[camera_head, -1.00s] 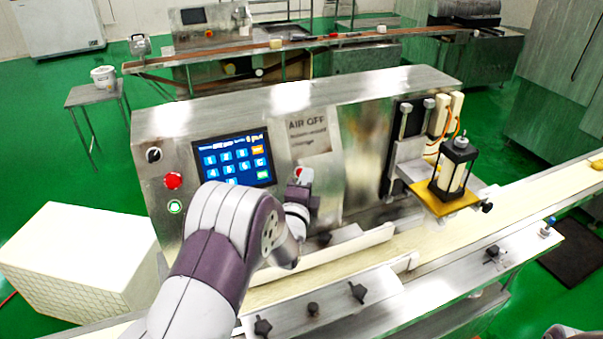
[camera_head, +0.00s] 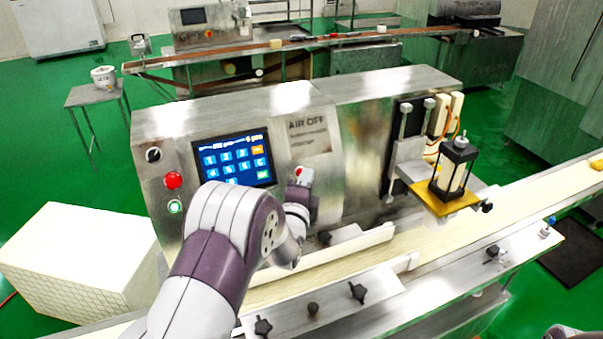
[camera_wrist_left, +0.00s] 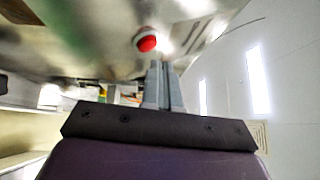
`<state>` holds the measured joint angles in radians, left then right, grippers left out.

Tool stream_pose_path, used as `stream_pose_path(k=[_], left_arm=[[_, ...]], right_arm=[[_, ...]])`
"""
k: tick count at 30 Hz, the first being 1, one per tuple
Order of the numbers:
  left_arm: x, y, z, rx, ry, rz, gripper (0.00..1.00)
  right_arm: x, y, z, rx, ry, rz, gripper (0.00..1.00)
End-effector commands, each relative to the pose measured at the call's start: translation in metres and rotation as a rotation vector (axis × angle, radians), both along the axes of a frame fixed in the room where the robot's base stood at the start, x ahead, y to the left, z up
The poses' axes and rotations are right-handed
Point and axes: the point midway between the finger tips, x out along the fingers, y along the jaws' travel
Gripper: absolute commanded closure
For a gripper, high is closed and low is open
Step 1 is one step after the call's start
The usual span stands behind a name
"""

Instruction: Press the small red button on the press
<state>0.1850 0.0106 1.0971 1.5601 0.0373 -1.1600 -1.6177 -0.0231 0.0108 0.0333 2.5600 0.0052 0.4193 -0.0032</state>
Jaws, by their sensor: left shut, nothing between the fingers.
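The press is a steel machine (camera_head: 365,130) in the middle of the head view. Its small red button (camera_head: 300,171) shows on the front face, right of the screen and just above my left gripper (camera_head: 302,181). In the left wrist view the red button (camera_wrist_left: 147,43) stands out from the steel face with a pale ring around it. The left fingers (camera_wrist_left: 163,68) are shut and empty, with their tips just below and slightly right of the button. I cannot tell whether they touch it. My left arm hides part of the press front. My right gripper is not in view.
A larger red button (camera_head: 173,181), a green-white button (camera_head: 175,206) and a blue screen (camera_head: 235,158) are left of the gripper. A conveyor belt (camera_head: 440,240) with guide rails runs below. A cream crate (camera_head: 80,260) stands at the left.

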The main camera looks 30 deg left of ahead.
Motion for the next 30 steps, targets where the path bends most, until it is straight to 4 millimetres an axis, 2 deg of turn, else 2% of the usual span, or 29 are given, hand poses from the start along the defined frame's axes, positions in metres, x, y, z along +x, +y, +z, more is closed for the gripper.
stream_pose_path(k=[7,15,30], left_arm=[[0.0,0.0,0.0,0.0,0.0,0.0,1.0],[0.005,0.006,-0.005,0.0,-0.001,0.001,1.0],[0.006,0.007,-0.005,0.0,0.0,0.0,1.0]], right_arm=[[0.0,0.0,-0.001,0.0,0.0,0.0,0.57],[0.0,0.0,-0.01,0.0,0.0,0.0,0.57],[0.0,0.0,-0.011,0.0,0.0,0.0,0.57]])
